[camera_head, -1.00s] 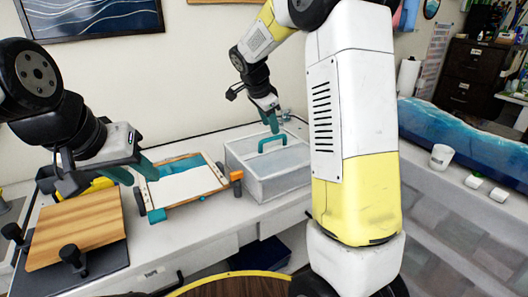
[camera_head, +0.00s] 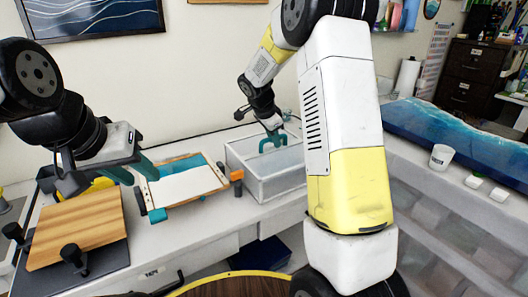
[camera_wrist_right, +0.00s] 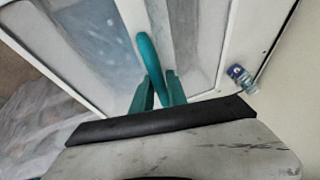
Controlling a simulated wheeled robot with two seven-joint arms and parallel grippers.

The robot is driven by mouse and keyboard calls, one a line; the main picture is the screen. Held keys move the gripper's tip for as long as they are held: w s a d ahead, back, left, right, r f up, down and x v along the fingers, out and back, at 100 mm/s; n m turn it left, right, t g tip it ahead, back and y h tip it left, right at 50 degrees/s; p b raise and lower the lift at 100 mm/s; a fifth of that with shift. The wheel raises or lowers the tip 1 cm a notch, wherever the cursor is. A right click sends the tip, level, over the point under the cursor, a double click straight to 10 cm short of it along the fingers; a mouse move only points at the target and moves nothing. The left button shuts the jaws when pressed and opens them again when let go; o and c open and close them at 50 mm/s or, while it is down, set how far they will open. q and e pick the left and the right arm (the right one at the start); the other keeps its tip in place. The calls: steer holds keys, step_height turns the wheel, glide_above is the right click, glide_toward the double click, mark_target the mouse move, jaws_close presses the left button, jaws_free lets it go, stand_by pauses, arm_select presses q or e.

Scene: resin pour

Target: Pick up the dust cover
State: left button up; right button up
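The dust cover (camera_head: 268,187) is a clear, pale-framed box with a teal handle (camera_head: 272,140) on top. It stands on the bench against the wall. My right gripper (camera_head: 275,132) is down at the handle. In the right wrist view the handle (camera_wrist_right: 148,52) runs down to between the teal fingers (camera_wrist_right: 160,84); whether they press on it I cannot tell. My left gripper (camera_head: 134,170) is open and empty, above the left end of a wooden-sided tray (camera_head: 220,177) with a white and blue inside.
A wooden board (camera_head: 75,229) lies on a dark clamp base at the left. An orange-topped item (camera_head: 237,178) stands between tray and cover. A small bottle (camera_wrist_right: 240,77) is beside the cover near the wall. My right arm blocks the bench right of the cover.

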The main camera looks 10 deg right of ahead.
jaws_close()
steer(key=shift+r, duration=0.15)
stand_by(1.2)
step_height(320, 180, up, 18)
stand_by(0.5)
